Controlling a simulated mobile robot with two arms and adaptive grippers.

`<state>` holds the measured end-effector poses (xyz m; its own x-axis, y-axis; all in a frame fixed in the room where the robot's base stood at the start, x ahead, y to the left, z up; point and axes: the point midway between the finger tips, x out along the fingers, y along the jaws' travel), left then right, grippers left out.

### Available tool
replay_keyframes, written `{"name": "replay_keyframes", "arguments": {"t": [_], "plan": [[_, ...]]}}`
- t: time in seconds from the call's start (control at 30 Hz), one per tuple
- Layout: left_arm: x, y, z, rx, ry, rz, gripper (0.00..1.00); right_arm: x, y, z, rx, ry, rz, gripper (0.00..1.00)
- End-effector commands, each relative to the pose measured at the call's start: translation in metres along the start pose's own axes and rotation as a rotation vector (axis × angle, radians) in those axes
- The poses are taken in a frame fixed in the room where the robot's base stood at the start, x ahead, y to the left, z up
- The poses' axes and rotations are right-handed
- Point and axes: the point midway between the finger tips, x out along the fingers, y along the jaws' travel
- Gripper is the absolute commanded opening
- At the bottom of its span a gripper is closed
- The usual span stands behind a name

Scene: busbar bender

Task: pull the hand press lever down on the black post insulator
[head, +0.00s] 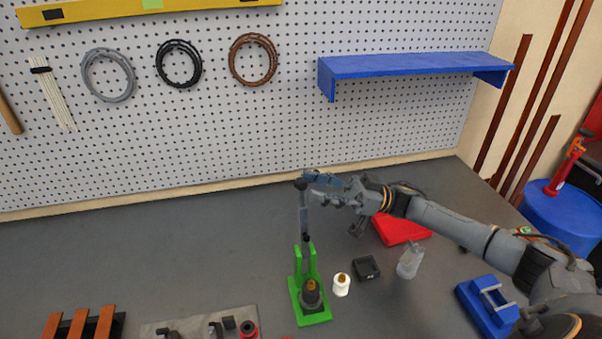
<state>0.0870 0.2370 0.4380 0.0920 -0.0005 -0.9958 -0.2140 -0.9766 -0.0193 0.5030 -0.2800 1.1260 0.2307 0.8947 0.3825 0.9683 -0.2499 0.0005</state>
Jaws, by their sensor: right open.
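The hand press has a green frame (298,284) standing on the grey bench. Its grey lever (304,222) rises upright above the frame. The dark post insulator (311,296) with a brass-coloured top sits on the green base, below the lever. My right gripper (318,184) is at the top end of the lever with its fingers apart. I cannot tell whether the fingers touch the lever. My left gripper is not in view.
A white insulator (341,286), a black square box (366,267) and a clear cup (410,262) stand right of the press. A red case (402,229) lies behind them, partly under my right arm. A blue clamp block (488,303) is at the right.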

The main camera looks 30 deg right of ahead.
Motion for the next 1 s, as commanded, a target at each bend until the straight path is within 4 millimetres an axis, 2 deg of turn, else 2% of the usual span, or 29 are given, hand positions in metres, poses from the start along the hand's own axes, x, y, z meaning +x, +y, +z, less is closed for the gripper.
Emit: {"name": "replay_keyframes", "arguments": {"t": [0.03,0.2,0.6,0.67,0.8,0.87,1.0], "plan": [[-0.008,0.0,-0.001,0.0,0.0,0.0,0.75,0.011,0.0,-0.004,0.0,0.002,-0.002,0.49],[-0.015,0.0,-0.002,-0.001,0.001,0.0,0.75,0.031,0.0,-0.002,0.001,0.002,0.0,0.49],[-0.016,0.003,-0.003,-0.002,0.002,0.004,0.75,0.037,0.0,0.0,0.0,0.0,0.001,0.49],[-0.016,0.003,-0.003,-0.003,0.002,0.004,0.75,0.037,0.0,0.0,0.0,0.0,0.001,0.39],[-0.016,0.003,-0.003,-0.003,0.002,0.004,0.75,0.037,0.0,0.0,0.0,0.0,0.001,0.1],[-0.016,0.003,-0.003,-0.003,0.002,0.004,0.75,0.037,0.0,0.0,0.0,0.0,0.001,0.0],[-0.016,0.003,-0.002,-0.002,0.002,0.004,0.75,0.037,0.0,0.0,0.0,0.0,0.001,0.0]]}}
